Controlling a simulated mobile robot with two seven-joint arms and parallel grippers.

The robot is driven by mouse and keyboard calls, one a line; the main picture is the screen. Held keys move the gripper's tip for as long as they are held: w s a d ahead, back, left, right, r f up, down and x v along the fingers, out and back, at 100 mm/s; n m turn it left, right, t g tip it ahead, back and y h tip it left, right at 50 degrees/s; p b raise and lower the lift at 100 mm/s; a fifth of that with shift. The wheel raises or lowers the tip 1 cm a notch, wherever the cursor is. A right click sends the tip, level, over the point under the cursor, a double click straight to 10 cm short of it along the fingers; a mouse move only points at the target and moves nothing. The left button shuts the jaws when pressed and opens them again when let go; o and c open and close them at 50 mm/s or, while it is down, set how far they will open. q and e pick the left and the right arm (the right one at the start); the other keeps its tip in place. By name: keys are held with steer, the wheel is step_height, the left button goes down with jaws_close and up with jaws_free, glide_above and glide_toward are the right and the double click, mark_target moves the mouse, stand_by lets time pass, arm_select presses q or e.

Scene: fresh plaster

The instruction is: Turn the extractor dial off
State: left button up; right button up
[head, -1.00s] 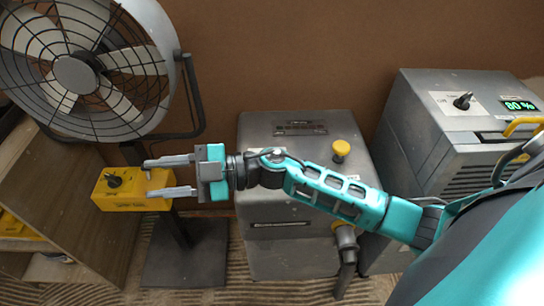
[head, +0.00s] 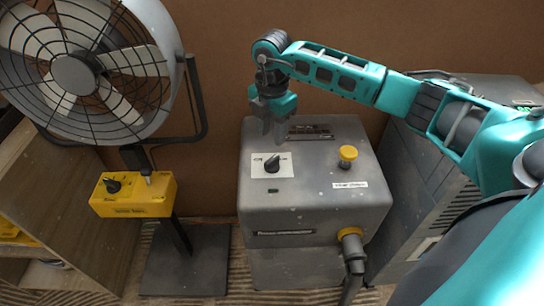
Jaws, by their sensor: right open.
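The extractor appears to be the grey metal box (head: 310,210) in the middle of the head view. Its dial (head: 272,163) is a black pointer knob on a white plate on the sloping top, at the left. The plate's lettering is too small to read. My right gripper (head: 273,138) points down just behind and above the dial, apart from it. Its fingers are open with nothing between them. My left gripper is not in view.
A yellow knob (head: 347,153) and a yellow-collared hose (head: 351,240) are on the same box. A fan (head: 84,72) stands left, with a yellow control box (head: 133,196) bearing another black dial. Another grey machine (head: 410,190) stands right, partly behind my right arm.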

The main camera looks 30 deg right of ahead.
mark_target(272, 159)
step_height(272, 159, down, 9)
steer(key=shift+b, duration=0.4)
steer(key=shift+c, duration=0.4)
jaws_close()
